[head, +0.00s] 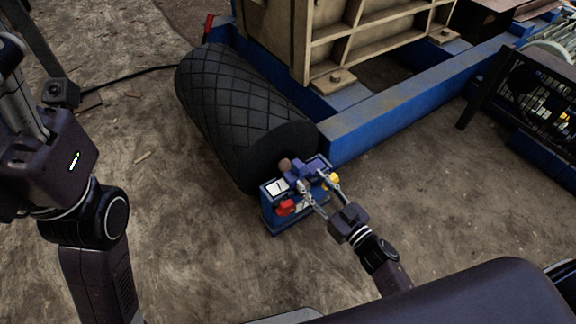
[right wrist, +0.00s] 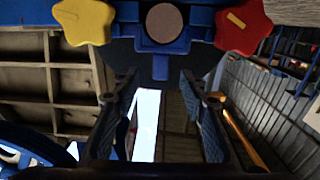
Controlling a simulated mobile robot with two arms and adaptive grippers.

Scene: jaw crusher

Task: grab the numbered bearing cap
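The blue bearing cap (head: 300,173) sits on a blue housing (head: 285,218) at the near end of the black roller. In the right wrist view the cap (right wrist: 160,45) has a round brown disc in it and a tab pointing down. A red star knob (head: 285,207) and a yellow star knob (head: 333,181) flank it. I cannot read a number. My right gripper (head: 316,186) is open, its two fingers spread at the cap's near side. In the right wrist view its fingertips (right wrist: 159,80) are on either side of the tab; contact is unclear. My left gripper (head: 18,100) is partly cut off at the left edge.
The black lagged roller (head: 235,110) lies behind the housing. A blue steel beam (head: 420,105) runs to the right behind it. A beige crusher body (head: 330,40) stands at the back. A black mesh guard (head: 530,95) is at right. Bare dirt ground lies around the housing.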

